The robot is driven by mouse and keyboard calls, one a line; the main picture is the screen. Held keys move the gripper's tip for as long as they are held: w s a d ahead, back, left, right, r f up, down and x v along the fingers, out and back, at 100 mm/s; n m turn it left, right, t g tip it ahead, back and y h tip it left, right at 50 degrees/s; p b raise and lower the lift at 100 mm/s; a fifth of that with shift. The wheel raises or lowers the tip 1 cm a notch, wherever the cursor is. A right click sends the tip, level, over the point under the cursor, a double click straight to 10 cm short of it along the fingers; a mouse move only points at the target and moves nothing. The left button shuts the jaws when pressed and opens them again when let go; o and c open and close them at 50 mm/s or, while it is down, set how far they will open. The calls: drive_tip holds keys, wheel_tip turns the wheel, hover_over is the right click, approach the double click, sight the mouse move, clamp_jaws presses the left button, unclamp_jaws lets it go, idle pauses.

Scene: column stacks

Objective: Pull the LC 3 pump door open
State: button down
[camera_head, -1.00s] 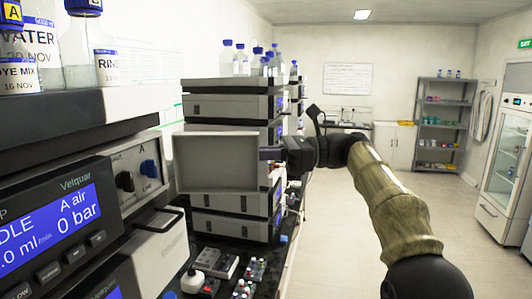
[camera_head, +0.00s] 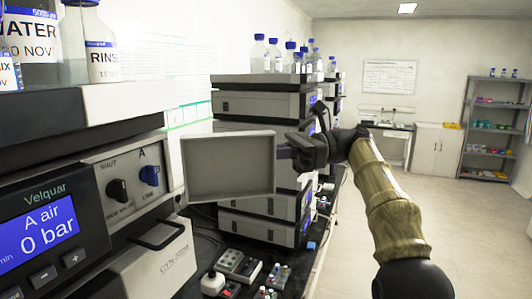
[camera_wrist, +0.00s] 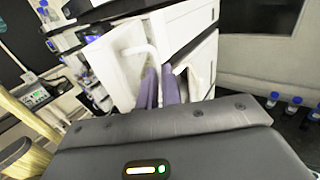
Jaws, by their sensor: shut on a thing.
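A grey pump door (camera_head: 228,165) with a raised rim stands swung out in the head view, beside the near instrument with the SHUT knob. It faces me broadside, its left edge close to that instrument. No LC 3 label is readable on it. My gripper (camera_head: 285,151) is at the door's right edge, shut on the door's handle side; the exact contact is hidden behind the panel. In the wrist view, my two purple fingers (camera_wrist: 160,87) are close together at a white panel with a pale bar handle (camera_wrist: 143,50).
The near instrument's screen (camera_head: 40,232) reads 0 bar. A further stack (camera_head: 262,105) with bottles (camera_head: 275,55) on top stands behind the door. Small vials and a white-capped item (camera_head: 213,283) lie on the dark bench below. The floor (camera_head: 390,190) to the right is clear.

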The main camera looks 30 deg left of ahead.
drive_tip(key=shift+s, duration=0.1)
drive_tip(key=c, duration=1.6)
unclamp_jaws()
drive_tip(key=shift+s, duration=0.1)
